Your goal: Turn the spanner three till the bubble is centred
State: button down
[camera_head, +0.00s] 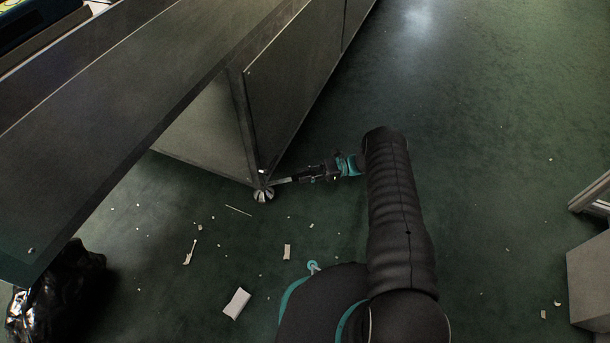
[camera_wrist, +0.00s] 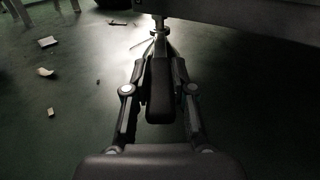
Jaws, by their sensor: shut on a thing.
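My gripper (camera_head: 304,176) is low by the corner of the steel dryer body (camera_head: 292,80), reaching in from the right. It is shut on the spanner (camera_head: 284,181), a thin grey bar. The spanner's far end meets the round levelling foot (camera_head: 263,195) under the corner; how it is seated is too small to tell. In the wrist view my gripper (camera_wrist: 160,42) points at the foot's stem (camera_wrist: 159,20), and the fingers hide most of the spanner. A tiny pale spot shows above the foot; I cannot tell if it is the level, and no bubble is readable.
The dryer's long lower edge (camera_head: 200,177) overhangs the floor close to my gripper. Paper scraps (camera_head: 237,303) and crumbs lie on the green floor. A black bag (camera_head: 60,285) sits at lower left, a pale box (camera_head: 590,282) at lower right.

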jog(key=shift+a, duration=0.1)
jog(key=c, duration=1)
grip_release()
jog(key=shift+o, duration=0.2)
jog(key=d, duration=0.4)
jog(key=w+d, duration=0.1)
jog(key=d, duration=0.3)
jog(key=w+d, duration=0.1)
jog(key=d, duration=0.3)
jog(key=shift+r, duration=0.1)
